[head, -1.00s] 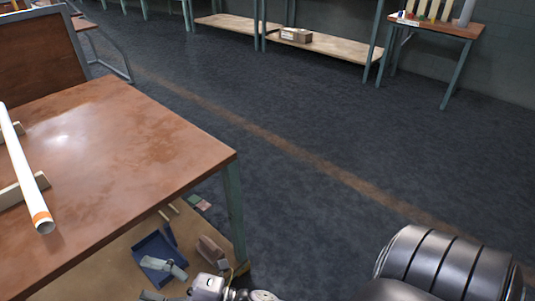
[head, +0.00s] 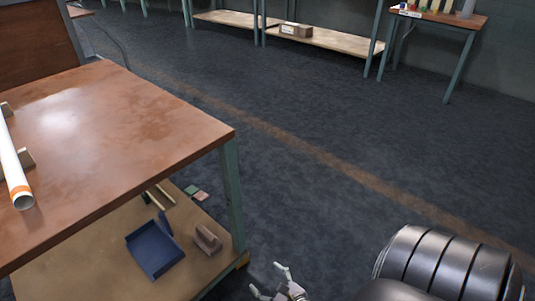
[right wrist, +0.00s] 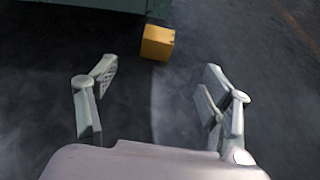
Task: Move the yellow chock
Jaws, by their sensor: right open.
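The yellow chock (right wrist: 157,42) lies on the dark floor beside a green edge, ahead of my right gripper (right wrist: 159,72) in the right wrist view. The gripper's two fingers are spread wide with nothing between them, and the chock is just beyond the fingertips. In the head view a small part of the chock (head: 243,260) shows at the foot of the table leg. My right gripper (head: 268,280) is open there, low over the floor to the right of that leg. My left gripper is in neither current view.
A brown-topped table (head: 120,130) stands at left, with a white tube (head: 14,165) on it. Its lower shelf (head: 85,265) carries a blue tray (head: 153,250) and a brown block (head: 207,240). The floor (head: 330,220) to the right is open.

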